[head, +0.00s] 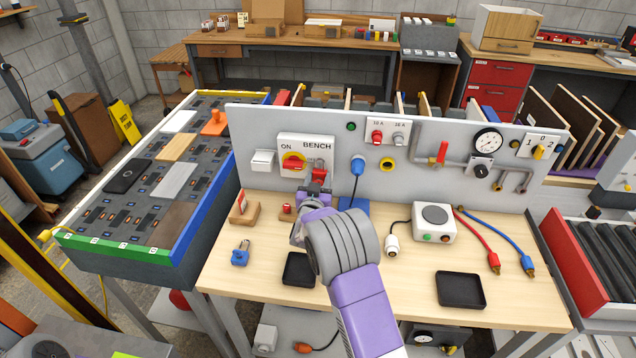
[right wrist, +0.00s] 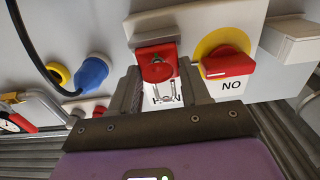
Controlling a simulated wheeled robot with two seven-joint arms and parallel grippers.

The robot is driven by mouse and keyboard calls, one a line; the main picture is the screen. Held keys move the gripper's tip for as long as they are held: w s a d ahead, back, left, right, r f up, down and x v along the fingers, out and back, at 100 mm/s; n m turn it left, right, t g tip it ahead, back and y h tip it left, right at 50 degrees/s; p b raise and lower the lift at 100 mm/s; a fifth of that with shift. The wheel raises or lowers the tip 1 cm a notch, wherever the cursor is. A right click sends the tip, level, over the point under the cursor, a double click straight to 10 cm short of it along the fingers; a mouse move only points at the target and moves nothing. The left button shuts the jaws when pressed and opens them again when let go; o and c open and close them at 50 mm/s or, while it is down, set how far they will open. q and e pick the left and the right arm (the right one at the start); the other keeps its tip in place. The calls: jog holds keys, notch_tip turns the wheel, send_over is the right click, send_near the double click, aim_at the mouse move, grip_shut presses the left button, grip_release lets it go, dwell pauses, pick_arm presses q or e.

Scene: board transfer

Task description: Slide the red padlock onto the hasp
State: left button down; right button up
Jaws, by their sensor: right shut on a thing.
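The red padlock (head: 318,174) is at the grey panel just under the BENCH label. It also shows in the right wrist view (right wrist: 157,65), between the fingertips, with a metal U-shaped shackle pointing down in that upside-down picture. My right gripper (head: 314,188) is shut on it, close to the panel. The isolator plate (head: 305,146) carries a red ON switch (head: 293,162) on a yellow disc, just left of the padlock. The hasp is not clearly told apart from the shackle; I cannot tell whether the shackle is through it. My left gripper is not in view.
A blue padlock (head: 240,256) lies on the wooden bench at the left. A wooden block (head: 245,213) and two black trays (head: 298,269) (head: 461,290) stand on it too. A blue plug (head: 357,166) is on the panel right of the gripper.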

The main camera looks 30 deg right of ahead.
jog(key=shift+w+d, duration=0.25)
jog(key=shift+w, duration=0.05)
jog(key=o, duration=1.1)
jog(key=shift+v, duration=3.8)
